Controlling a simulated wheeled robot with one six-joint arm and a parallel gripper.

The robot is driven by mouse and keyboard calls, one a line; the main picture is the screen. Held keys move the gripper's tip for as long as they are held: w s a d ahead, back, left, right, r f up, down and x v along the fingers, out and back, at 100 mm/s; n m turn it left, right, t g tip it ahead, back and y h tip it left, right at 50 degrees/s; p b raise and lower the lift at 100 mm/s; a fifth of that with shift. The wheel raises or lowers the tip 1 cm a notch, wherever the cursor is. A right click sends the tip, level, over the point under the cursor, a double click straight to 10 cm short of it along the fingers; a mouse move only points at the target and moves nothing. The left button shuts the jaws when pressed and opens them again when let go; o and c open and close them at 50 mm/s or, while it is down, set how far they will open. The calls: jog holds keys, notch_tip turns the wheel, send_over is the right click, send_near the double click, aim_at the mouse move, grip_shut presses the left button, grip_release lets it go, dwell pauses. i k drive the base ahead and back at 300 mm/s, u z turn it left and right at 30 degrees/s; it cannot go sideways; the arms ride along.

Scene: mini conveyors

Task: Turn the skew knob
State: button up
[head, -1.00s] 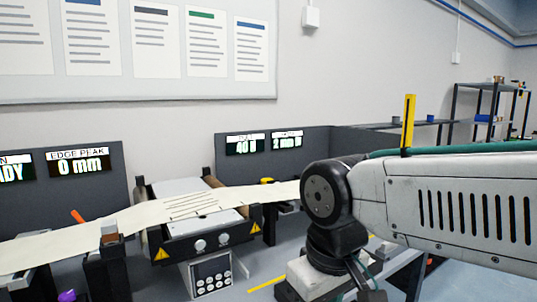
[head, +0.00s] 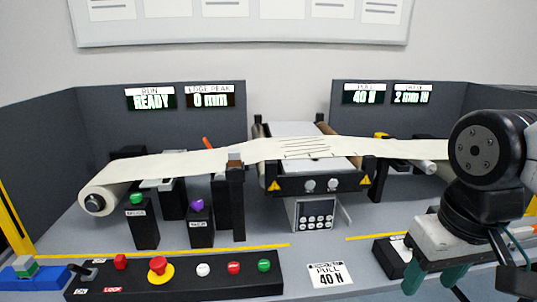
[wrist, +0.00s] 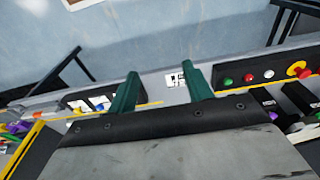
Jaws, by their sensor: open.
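No label that I can read names the skew knob. A purple knob (head: 197,204) sits on a short black post, and a green knob (head: 137,199) sits on a taller post to its left. Two small pale round knobs (head: 321,185) are on the front of the roller unit, between warning triangles. My gripper (head: 433,284) hangs at the lower right of the head view, green fingers down, apart from all these knobs. In the wrist view my gripper (wrist: 160,71) is open and empty, with a white label card beyond its fingertips.
A pale web (head: 205,161) runs from a roll at left across the roller unit. A black button panel (head: 185,286) is at the front left. The pull card (head: 328,275) lies at the front. Screens (head: 152,101) read READY, 0 mm, 40 N and about 2 mm.

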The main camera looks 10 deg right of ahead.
aim_at(197, 205)
jog(key=u, duration=0.5)
jog(key=k, duration=0.6)
jog(key=u, duration=1)
jog(key=i, duration=1.15)
jog(key=z, duration=0.9)
jog(key=i, duration=0.5)
jog(key=z, duration=0.6)
